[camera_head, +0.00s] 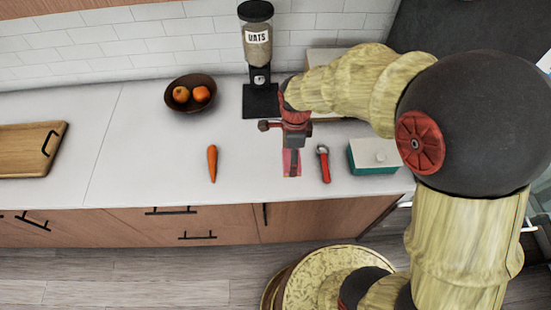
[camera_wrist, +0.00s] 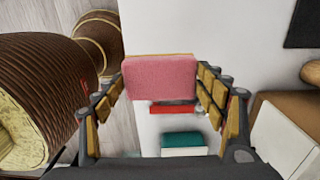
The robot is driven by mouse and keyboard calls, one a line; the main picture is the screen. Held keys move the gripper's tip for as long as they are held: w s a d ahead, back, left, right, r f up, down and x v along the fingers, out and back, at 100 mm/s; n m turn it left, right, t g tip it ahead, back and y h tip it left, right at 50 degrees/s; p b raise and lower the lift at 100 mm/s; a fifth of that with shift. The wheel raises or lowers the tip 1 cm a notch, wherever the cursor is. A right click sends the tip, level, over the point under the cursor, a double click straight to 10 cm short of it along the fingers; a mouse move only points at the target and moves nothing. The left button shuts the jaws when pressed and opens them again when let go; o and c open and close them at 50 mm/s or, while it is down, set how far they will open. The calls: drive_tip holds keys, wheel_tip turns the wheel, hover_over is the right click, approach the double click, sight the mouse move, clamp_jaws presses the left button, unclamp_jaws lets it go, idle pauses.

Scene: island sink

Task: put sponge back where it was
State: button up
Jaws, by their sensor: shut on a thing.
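The sponge (camera_wrist: 160,80) has a pink face and a thin yellow edge in the wrist view. My gripper (camera_wrist: 162,92) is shut on it, with one finger on each side. In the head view my gripper (camera_head: 292,160) points down over the white counter, and the pink sponge (camera_head: 291,163) shows at its tip. It is near the counter's front part, between a carrot and a red-handled tool. I cannot tell whether the sponge touches the counter.
A carrot (camera_head: 212,163) lies to the left and a red tool (camera_head: 324,164) close to the right. A teal and white box (camera_head: 374,156) stands further right. A fruit bowl (camera_head: 184,106) and an oats dispenser (camera_head: 257,50) stand behind. A cutting board (camera_head: 28,150) lies far left.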

drive_tip(key=w+a+f, duration=0.1)
drive_tip(key=f, duration=0.1)
drive_tip(key=w+a+f, duration=0.1)
drive_tip(key=w+f, duration=0.1)
drive_tip(key=w+a+f, duration=0.2)
drive_tip(key=shift+a+f+b, duration=0.1)
drive_tip(key=shift+f+b, duration=0.1)
drive_tip(key=shift+b, duration=0.15)
drive_tip(key=shift+w+a+f, duration=0.1)
drive_tip(key=shift+f, duration=1.55)
drive_tip(key=shift+f+b, duration=0.2)
drive_tip(key=shift+b, duration=0.15)
drive_tip(key=o, duration=1.1)
drive_tip(key=shift+r, duration=0.15)
wheel_tip(320, 180, up, 12)
drive_tip(key=p, duration=0.1)
drive_tip(key=shift+r+p, duration=0.15)
drive_tip(key=shift+p, duration=0.15)
